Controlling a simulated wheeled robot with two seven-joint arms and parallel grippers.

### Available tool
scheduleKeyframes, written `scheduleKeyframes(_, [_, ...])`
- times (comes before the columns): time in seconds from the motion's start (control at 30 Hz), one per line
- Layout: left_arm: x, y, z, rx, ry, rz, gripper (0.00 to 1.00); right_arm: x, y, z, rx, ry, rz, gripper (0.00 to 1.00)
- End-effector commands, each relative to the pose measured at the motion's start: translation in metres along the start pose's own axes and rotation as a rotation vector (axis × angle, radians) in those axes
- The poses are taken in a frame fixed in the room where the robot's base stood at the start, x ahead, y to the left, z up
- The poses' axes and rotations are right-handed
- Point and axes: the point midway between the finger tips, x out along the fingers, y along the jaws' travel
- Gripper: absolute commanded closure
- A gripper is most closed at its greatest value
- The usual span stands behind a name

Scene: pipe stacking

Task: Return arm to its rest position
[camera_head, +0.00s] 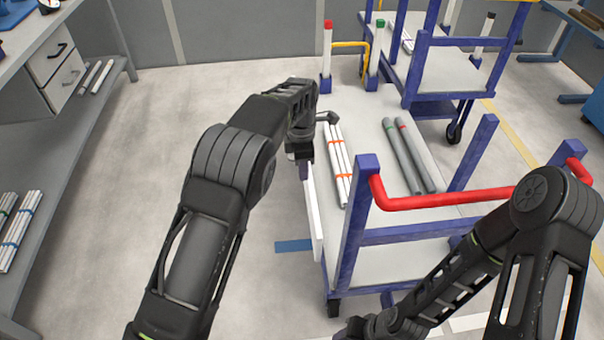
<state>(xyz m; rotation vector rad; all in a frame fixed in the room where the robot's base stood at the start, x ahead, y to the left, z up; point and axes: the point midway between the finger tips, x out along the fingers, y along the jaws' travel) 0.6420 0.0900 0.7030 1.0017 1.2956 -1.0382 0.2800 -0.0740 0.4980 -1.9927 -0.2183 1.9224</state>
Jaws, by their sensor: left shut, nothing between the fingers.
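My left arm reaches in from the lower left, bends at the elbow and extends over the near left edge of the blue cart (352,240). My left gripper (300,153) points down at the cart's left side, shut and empty; its fingertips are small and dark here. White pipes with orange bands (339,168) lie on the cart deck just right of it, apart from the gripper as far as I can tell. Two grey pipes (409,156), one with a red band, lie farther right on the deck.
A red handle bar (430,201) runs along the cart's near end, close to my right arm. A second blue cart (455,68) stands behind. A grey shelf unit (45,165) with banded white pipes (18,232) is at the left. Floor between shelf and cart is clear.

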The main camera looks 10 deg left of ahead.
Motion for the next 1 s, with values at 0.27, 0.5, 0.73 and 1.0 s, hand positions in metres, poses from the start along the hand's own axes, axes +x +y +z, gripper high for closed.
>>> scheduleKeyframes(0.27, [0.000,0.000,0.000,0.000,0.000,0.000,1.00,0.000,0.000,0.000,0.000,0.000,0.000,0.59])
scheduleKeyframes(0.5, [0.015,-0.004,-0.010,0.044,-0.006,-0.009,1.00,-0.004,-0.002,0.000,0.000,0.000,0.000,0.59])
scheduleKeyframes(0.73, [0.094,-0.049,-0.056,0.355,-0.061,-0.037,1.00,-0.022,-0.009,0.000,0.001,0.000,0.000,0.59])
scheduleKeyframes(1.0, [0.165,-0.211,-0.090,1.043,-0.203,0.034,1.00,-0.053,-0.021,0.000,0.003,0.000,-0.001,0.59])
